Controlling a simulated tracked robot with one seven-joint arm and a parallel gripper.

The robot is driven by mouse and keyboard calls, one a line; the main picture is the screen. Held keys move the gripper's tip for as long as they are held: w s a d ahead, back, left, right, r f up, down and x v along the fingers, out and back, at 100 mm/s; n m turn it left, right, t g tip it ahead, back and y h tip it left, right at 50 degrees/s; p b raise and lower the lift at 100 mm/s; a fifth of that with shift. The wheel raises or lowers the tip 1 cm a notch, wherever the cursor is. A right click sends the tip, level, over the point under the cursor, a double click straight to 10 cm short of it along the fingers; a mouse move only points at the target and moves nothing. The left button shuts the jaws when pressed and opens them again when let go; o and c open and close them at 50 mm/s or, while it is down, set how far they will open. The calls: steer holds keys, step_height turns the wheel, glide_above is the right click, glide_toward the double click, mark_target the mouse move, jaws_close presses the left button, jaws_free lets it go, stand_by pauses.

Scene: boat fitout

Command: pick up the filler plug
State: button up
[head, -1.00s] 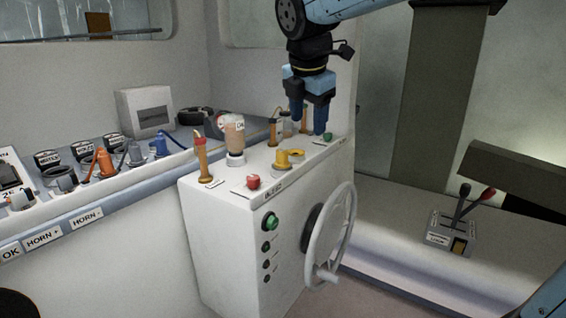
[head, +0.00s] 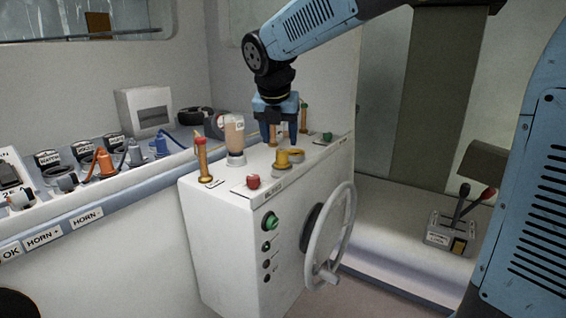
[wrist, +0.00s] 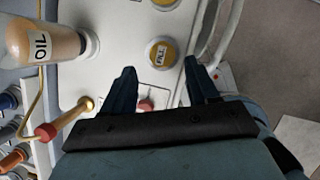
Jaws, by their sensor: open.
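The filler plug (head: 282,159) is a yellow knob on top of the white console. In the wrist view it shows as a round yellow cap (wrist: 162,53) marked FILL, in a pale ring. My gripper (head: 271,141) is open and empty, pointing down above the console, just behind and left of the plug in the head view. In the wrist view the plug lies just beyond the gap between the fingertips (wrist: 158,68). The fingers look apart from it. A second yellow ring (head: 296,153) sits beside the plug.
The oil bottle (head: 235,137) stands left of the gripper. A brass post with a red top (head: 203,160) and a red button (head: 253,181) are near the front. A green button (head: 327,136) is at the right. A handwheel (head: 330,240) is on the console's side.

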mark_target(282, 150)
steer(key=shift+x, duration=2.95)
steer(key=shift+w+d, duration=0.1)
steer(key=shift+c, duration=0.2)
steer(key=c, duration=0.9)
steer(key=shift+r, duration=0.15)
